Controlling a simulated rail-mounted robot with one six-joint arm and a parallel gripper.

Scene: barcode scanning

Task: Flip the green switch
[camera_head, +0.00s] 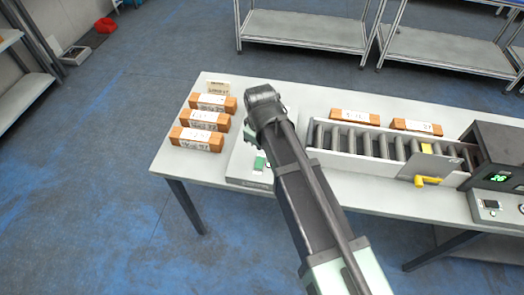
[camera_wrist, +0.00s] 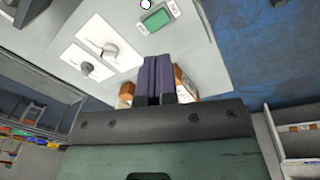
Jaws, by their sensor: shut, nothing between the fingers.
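The green switch (camera_wrist: 155,18) shows as a green rocker on a pale plate near the top of the wrist view. In the head view the green switch (camera_head: 260,163) is a small patch beside my arm. It sits on a light grey panel (camera_head: 243,160) on the table, partly hidden by my arm. My gripper (camera_wrist: 157,62) is shut and empty, its two dark fingers together. In the wrist view the fingertips appear below the switch, with a gap between them in the picture. The fingers are hidden in the head view.
Two grey knobs on white plates (camera_wrist: 94,31) are left of the switch in the wrist view. Several brown boxes (camera_head: 197,138) lie on the table (camera_head: 165,160) at left. A roller conveyor (camera_head: 365,140) with a yellow handle (camera_head: 428,181) and a dark machine (camera_head: 497,150) stand right.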

